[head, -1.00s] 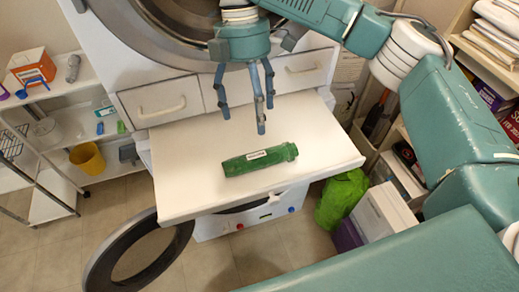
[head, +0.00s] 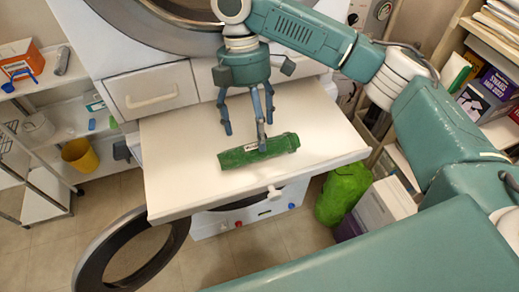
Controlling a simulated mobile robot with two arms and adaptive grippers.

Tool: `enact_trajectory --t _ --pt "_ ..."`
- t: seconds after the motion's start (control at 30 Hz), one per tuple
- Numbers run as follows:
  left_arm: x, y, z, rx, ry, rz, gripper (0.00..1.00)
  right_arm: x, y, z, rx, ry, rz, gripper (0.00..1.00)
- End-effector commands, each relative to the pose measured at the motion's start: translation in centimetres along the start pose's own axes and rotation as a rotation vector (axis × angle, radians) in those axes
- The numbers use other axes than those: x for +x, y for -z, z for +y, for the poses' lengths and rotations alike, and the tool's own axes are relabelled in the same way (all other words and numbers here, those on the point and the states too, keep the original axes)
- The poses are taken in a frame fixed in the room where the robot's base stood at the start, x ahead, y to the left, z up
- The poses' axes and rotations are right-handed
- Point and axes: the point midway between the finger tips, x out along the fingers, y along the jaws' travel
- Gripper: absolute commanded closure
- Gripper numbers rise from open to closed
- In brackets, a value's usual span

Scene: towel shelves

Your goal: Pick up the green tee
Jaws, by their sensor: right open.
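The green tee (head: 237,157) is a rolled or folded dark green bundle with a small white label. It lies on the white pull-out shelf (head: 180,185) in the middle of the head view. My right gripper (head: 250,135) points down just above and behind the tee, with its fingers spread and empty. One finger overlaps the tee in the picture near its label; I cannot tell if it touches. My left gripper is not in view.
A washing machine with drawers (head: 152,90) stands behind the shelf, and a round open door (head: 130,250) hangs below it. A white rack with a yellow bucket (head: 80,155) is at left. A bright green bag (head: 342,195) and boxes stand at right.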

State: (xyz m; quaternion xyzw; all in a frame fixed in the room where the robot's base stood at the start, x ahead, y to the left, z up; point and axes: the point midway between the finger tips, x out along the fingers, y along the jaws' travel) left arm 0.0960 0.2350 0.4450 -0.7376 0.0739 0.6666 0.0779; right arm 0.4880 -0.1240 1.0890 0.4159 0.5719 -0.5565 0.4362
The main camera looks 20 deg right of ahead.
Motion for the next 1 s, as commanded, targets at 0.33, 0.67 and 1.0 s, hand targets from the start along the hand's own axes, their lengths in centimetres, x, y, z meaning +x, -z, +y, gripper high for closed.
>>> enact_trajectory --t 0.33,0.67,1.0 --pt "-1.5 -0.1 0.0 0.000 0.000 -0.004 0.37 4.3 -0.2 -0.2 0.000 0.001 -0.001 0.20" --pt "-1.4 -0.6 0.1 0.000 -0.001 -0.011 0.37 4.5 -0.2 -0.2 0.000 0.000 -0.001 0.38" --pt "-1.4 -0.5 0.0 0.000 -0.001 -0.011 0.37 4.5 -0.2 -0.2 0.000 0.000 -0.001 0.73"
